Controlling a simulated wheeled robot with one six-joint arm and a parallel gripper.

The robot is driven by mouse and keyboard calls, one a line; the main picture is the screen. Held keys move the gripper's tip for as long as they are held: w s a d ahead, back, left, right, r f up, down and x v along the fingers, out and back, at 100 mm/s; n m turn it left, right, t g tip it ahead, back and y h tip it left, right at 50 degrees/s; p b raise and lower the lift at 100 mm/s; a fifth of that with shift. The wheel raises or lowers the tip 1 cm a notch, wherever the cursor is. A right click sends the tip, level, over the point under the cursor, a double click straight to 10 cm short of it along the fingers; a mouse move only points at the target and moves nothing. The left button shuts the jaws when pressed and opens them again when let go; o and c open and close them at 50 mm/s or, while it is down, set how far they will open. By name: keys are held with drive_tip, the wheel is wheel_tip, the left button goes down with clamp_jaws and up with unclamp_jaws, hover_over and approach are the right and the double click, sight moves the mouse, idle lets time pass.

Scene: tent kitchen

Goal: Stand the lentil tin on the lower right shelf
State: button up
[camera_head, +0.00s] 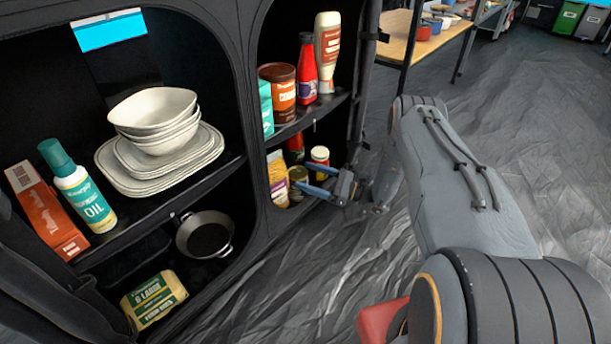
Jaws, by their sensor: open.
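A small olive-gold tin (298,175) stands upright on the lower right shelf (300,207); its label is too small to read, so I cannot tell for sure that it is the lentil tin. My gripper (304,175) reaches in from the right at this shelf. Its blue fingers are apart and point left at the tin, one finger higher in the picture than the other. The fingertips are at or very close to the tin; I cannot tell whether they touch it. Part of the tin is hidden by the fingers.
The upper right shelf (318,112) holds bottles and a brown canister (280,88). Open floor (300,260) lies in front.

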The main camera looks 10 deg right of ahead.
drive_tip(key=p+v, duration=0.2)
drive_tip(key=v, duration=0.8)
drive_tip(key=shift+d, duration=0.25)
drive_tip(key=shift+s, duration=0.15)
